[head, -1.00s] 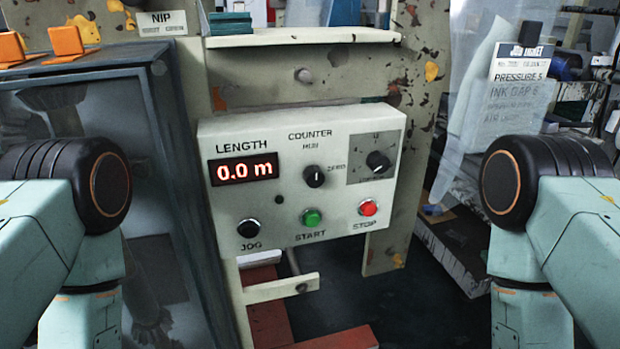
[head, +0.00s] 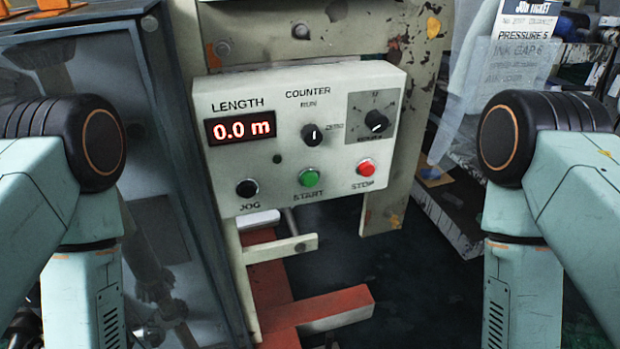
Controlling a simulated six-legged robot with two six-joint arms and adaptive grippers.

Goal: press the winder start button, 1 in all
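A cream control panel (head: 340,192) faces me in the middle of the head view. The green START button (head: 310,178) is low on it, between the black JOG button (head: 247,188) and the red STOP button (head: 365,167). The LENGTH display (head: 240,128) reads 0.0 m. The counter knob (head: 312,135) sits above START. Nothing touches or covers the buttons. My two arms show at the left and right edges, but neither gripper is in the frame.
A dark-framed clear guard (head: 165,130) stands left of the panel. Red bars (head: 320,307) and a cream bracket (head: 283,248) lie below it. A job ticket (head: 527,22) hangs at the upper right. The space directly before the panel is clear.

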